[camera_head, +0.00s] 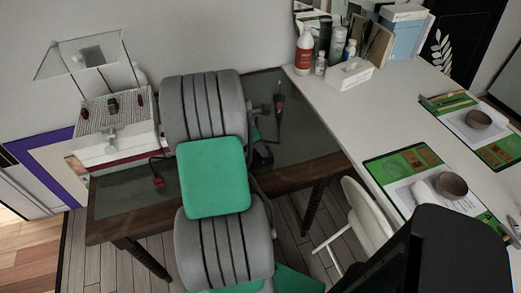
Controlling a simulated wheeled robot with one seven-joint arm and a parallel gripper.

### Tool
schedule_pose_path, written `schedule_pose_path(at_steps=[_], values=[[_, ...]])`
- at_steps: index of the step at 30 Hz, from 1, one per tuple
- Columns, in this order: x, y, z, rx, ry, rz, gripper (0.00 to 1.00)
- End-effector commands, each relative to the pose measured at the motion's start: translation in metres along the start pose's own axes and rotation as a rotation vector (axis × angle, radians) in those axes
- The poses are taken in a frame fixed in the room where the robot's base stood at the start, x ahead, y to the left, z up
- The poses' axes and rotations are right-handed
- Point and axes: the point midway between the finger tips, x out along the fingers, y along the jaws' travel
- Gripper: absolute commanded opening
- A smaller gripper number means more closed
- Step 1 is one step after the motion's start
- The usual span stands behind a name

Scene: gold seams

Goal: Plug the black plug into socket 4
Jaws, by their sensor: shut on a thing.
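My grey and green arm fills the middle of the view, and my gripper cannot be made out; it seems hidden behind the arm. I cannot identify the black plug either. A white box (117,151) with a speckled top stands on the left of the dark table (318,133). Small dark red and dark pieces sit on its top, including a dark middle piece (112,105). No socket number is readable. A red piece with a dark cable (157,179) lies in front of the box. A slim dark and red item (279,104) lies right of my arm.
A clear tilted panel (85,57) rises above the box. A white table (408,100) on the right carries bottles (304,52), a white tissue box (349,75), green mats (398,165) and bowls (452,186). A white chair (362,218) stands below its edge.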

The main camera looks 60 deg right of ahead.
Motion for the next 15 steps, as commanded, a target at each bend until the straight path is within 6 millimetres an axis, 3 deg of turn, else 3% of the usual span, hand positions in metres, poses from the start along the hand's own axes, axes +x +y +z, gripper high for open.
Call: schedule_pose_path(at_steps=[8, 12, 15], values=[[-0.011, 0.000, 0.004, 0.000, 0.000, 0.001, 0.00], [-0.032, 0.001, 0.013, 0.002, -0.001, 0.004, 0.00], [-0.056, -0.019, 0.016, 0.002, -0.001, 0.005, 0.00]])
